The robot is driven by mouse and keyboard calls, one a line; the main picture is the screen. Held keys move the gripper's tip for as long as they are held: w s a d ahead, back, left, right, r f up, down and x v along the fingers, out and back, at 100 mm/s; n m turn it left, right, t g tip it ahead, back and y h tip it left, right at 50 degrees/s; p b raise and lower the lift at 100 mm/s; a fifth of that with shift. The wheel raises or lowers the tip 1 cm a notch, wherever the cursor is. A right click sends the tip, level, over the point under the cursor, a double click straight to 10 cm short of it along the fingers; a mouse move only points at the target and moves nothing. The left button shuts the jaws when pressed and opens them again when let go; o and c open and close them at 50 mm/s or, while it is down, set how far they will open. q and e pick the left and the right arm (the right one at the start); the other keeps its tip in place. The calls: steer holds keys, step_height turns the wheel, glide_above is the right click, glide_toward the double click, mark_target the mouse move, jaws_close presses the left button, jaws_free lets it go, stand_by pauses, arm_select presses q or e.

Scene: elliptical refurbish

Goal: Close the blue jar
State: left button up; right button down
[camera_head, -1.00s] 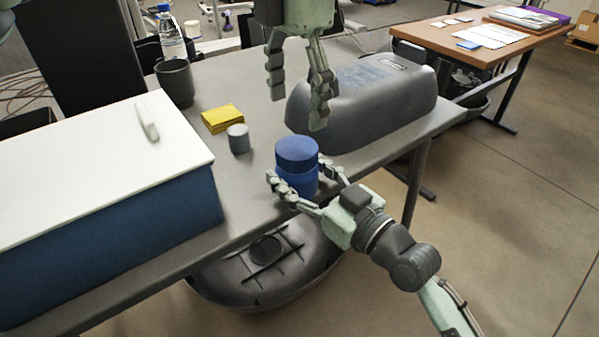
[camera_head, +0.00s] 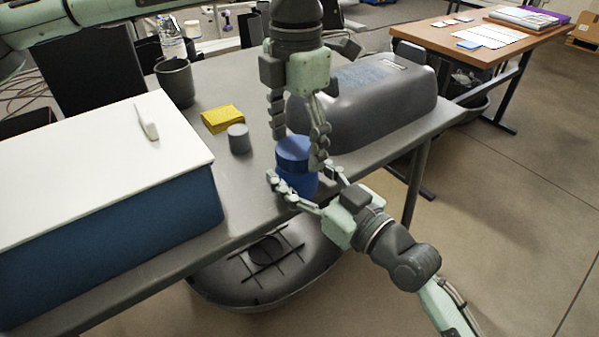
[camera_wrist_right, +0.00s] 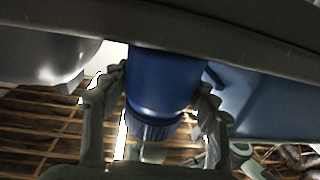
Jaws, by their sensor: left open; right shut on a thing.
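The blue jar (camera_head: 303,184) stands near the front edge of the grey table with its ribbed blue lid (camera_head: 292,151) on top. My right gripper (camera_head: 302,187) is shut on the jar's body from the front right. The right wrist view shows the jar (camera_wrist_right: 160,80) between the fingers, with the ribbed lid (camera_wrist_right: 152,130) lower in that picture. My left gripper (camera_head: 298,149) points down from above, open, with one finger at each side of the lid. I cannot tell whether its fingers touch the lid, or how firmly the lid is seated.
A dark grey rounded case (camera_head: 375,98) stands behind the jar on the right. A small grey cylinder (camera_head: 239,139), a yellow pad (camera_head: 222,118) and a dark cup (camera_head: 176,82) are at the left. A large white-topped blue box (camera_head: 90,165) fills the table's left side.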

arm_select(q)
steer(key=shift+f, duration=0.3)
steer(key=shift+c, duration=0.6)
steer(key=c, duration=1.1)
steer(key=o, duration=1.4)
step_height(320, 180, up, 12)
steer(key=shift+r, duration=0.1)
